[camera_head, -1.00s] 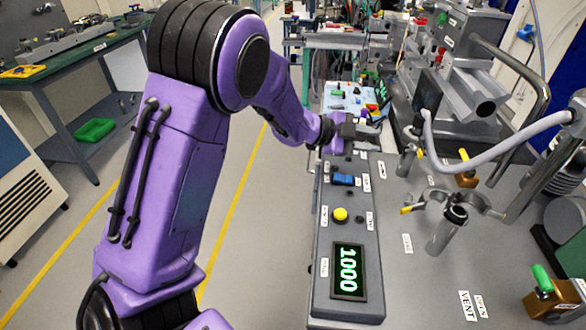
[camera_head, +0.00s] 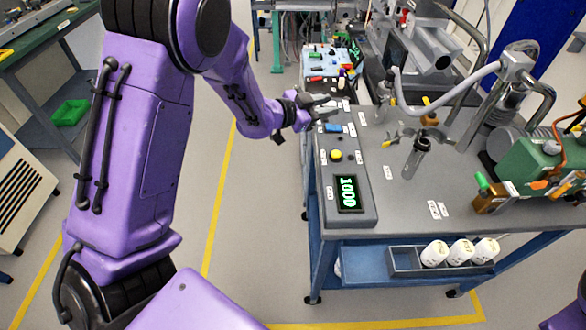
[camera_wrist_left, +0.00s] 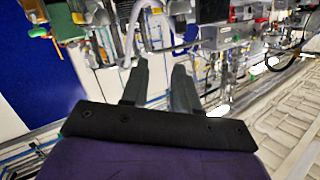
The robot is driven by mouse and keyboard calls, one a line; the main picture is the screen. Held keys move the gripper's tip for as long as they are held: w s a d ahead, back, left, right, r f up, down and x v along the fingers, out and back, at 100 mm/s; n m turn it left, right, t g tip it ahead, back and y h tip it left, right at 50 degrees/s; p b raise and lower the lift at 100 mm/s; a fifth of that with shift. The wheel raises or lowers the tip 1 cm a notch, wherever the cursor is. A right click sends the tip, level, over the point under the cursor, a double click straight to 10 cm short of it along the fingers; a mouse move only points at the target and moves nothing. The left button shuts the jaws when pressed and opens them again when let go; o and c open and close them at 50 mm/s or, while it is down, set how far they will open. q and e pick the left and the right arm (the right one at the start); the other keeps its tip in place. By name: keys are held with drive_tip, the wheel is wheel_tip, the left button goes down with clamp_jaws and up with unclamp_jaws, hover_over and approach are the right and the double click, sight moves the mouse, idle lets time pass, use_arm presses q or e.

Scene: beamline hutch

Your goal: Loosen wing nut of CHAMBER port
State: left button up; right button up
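My left gripper (camera_head: 318,103) is over the long grey console at the table's left side, to the left of the port hardware. In the left wrist view its two fingers (camera_wrist_left: 161,68) stand apart with nothing held between them. A grey upright tube (camera_head: 415,160) stands on the table with a clamp (camera_head: 405,133) around its top. A small yellow tip (camera_head: 386,144) at the clamp's left looks like a wing nut. The labels are too small to tell whether this is the CHAMBER port. My right gripper is not in view.
A green box (camera_head: 530,165) stands at the right. A blue lower shelf (camera_head: 365,268) holds white cups (camera_head: 460,252).

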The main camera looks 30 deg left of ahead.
use_arm(q)
drive_tip(key=s+a+f+n+y+b, duration=0.1)
drive_tip(key=s+f+n+y, duration=0.2)
drive_tip(key=f, duration=0.6)
drive_tip(key=s+a+f+n+g+y+b, duration=0.1)
drive_tip(key=s+f+n+y, duration=0.1)
drive_tip(key=f+n, duration=0.4)
wheel_tip(320, 180, down, 3)
drive_tip(key=shift+s+a+f+g+y, duration=0.15)
drive_tip(key=shift+s+g+y, duration=0.2)
drive_tip(key=shift+s, duration=0.45)
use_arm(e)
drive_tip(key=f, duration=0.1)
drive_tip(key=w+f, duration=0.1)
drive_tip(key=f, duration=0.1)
